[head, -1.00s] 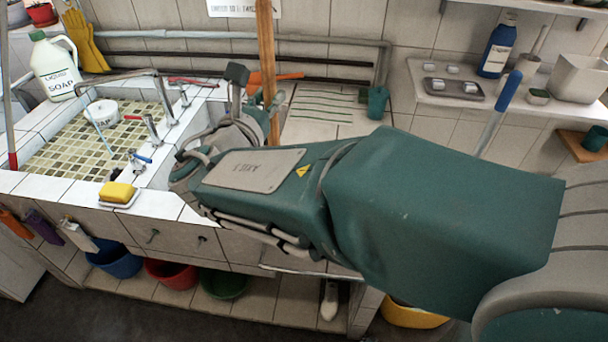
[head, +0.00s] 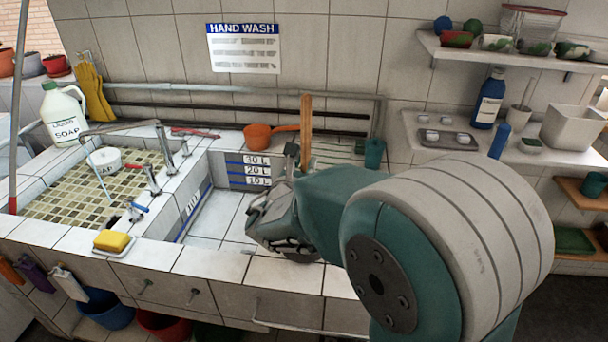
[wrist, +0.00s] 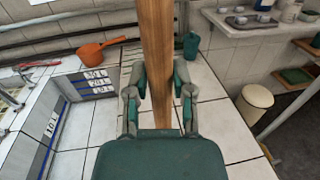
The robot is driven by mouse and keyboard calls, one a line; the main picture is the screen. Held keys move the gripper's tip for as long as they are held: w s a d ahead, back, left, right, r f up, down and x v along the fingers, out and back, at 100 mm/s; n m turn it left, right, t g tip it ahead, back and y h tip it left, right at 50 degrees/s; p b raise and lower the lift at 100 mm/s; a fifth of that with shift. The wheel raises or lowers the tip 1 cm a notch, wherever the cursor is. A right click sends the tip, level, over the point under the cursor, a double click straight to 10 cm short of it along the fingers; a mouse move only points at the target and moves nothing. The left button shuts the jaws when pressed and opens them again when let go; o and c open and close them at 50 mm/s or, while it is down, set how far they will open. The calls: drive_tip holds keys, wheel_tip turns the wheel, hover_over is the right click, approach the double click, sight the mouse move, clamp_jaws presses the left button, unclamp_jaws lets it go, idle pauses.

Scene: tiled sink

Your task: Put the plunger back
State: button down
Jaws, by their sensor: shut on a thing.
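The wooden stick (head: 306,130), which looks like the plunger's handle, stands roughly upright in the head view. In the wrist view the wooden handle (wrist: 156,60) runs from the top edge down between my fingers. My gripper (wrist: 160,100) is shut on this handle, with one finger on each side. In the head view my gripper (head: 292,160) is partly hidden by my own arm, above the tiled counter beside the basin. The handle's lower end and any rubber cup are hidden in both views.
An empty basin (head: 215,215) with litre marks lies left of my gripper. An orange pot (head: 257,137) and a green cup (head: 374,153) stand behind. A yellow sponge (head: 112,241) lies at the front edge. A cream bin (wrist: 257,105) stands on the floor at right.

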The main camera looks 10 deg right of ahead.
wheel_tip(320, 180, down, 3)
drive_tip(key=shift+w+a+f, duration=0.1)
drive_tip(key=shift+a+f, duration=0.05)
drive_tip(key=shift+c, duration=2.4)
unclamp_jaws()
drive_tip(key=shift+f, duration=0.1)
